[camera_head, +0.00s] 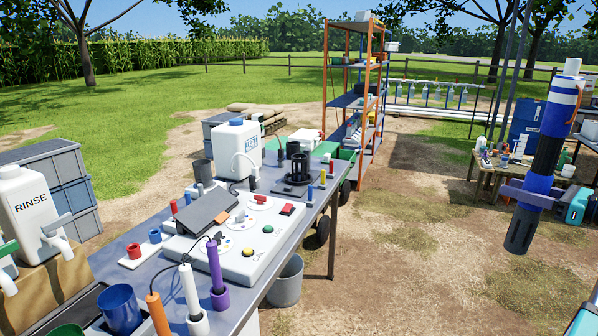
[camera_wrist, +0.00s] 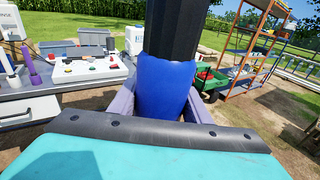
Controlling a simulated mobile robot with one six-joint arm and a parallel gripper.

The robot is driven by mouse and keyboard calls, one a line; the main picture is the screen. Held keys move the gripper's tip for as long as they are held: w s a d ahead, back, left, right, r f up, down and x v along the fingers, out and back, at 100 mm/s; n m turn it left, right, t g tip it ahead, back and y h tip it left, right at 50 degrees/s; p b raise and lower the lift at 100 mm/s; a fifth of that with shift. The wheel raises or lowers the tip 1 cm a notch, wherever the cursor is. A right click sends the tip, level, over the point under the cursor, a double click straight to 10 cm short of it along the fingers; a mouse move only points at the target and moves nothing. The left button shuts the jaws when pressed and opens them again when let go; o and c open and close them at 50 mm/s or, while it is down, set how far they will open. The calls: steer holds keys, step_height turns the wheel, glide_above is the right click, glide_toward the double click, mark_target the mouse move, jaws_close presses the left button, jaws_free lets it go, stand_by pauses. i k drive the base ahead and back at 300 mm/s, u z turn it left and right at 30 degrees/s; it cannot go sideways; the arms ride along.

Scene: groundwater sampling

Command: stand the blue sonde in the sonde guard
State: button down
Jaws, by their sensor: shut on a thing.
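The blue sonde (camera_head: 554,112) hangs upright at the right of the head view, with a blue upper body, white and orange bands near the top, a black middle, a blue lower band and a dark lower end. My gripper (camera_head: 533,194) is shut around its lower blue band; in the wrist view the blue band (camera_wrist: 165,88) sits between the pale purple fingers. The sonde is in the air, to the right of the table and apart from it. What looks like the sonde guard, a black slotted cup (camera_head: 299,168) on a dark base, stands at the table's far end.
The table (camera_head: 262,285) carries a white calibration panel (camera_head: 240,255), a white TEST jug (camera_head: 238,150) and several coloured probes. Small coloured posts stand near the black cup. A grey bucket (camera_head: 286,283) is on the ground by the table. Bare ground lies between table and sonde.

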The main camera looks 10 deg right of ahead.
mark_target(300, 178)
steer(key=z, duration=0.05)
steer(key=i, duration=1)
steer(key=u, duration=0.05)
